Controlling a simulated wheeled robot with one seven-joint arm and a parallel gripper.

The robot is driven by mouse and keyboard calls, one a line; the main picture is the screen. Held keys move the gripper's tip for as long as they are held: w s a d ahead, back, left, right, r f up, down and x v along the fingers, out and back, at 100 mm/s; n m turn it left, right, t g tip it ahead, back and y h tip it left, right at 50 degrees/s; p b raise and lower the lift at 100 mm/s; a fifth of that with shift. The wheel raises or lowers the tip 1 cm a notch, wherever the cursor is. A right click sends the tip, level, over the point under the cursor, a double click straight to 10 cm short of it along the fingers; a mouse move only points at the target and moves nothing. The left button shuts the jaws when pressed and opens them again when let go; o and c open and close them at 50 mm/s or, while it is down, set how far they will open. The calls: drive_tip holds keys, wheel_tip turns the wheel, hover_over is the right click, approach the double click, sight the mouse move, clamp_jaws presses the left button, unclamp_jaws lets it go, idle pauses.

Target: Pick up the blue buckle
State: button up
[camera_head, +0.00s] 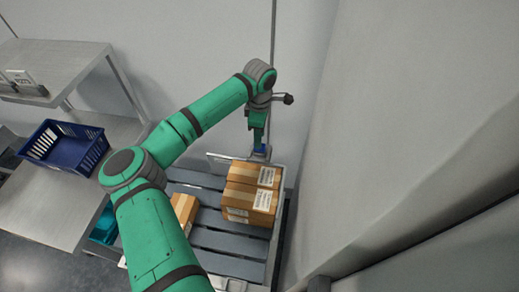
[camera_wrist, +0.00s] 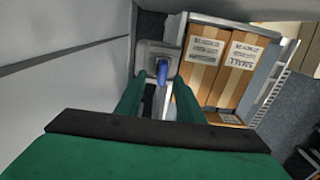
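The blue buckle (camera_wrist: 162,71) shows in the wrist view as a small blue piece in front of a grey metal fitting. It lies ahead of and between the green fingertips of my gripper (camera_wrist: 158,84), with a gap on each side. My gripper is open and holds nothing that I can see. In the head view, my gripper (camera_head: 258,136) points down behind the boxes. A small blue patch of the buckle (camera_head: 260,149) shows just below it; most of the buckle is hidden there.
Taped cardboard boxes (camera_head: 249,196) with labels stand on a grey slatted pallet (camera_head: 225,243), close to the right of my gripper. A wall (camera_head: 200,30) rises close behind. A blue basket (camera_head: 91,136) sits on a metal table (camera_head: 45,205) at left.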

drive_tip(key=shift+s+f, duration=0.15)
drive_tip(key=shift+f, duration=2.05)
drive_tip(key=shift+a, duration=0.15)
drive_tip(key=shift+s+d, duration=0.1)
drive_tip(key=shift+d, duration=0.15)
clamp_jaws()
drive_tip(key=shift+a+r, duration=0.1)
drive_tip(key=shift+r, duration=0.1)
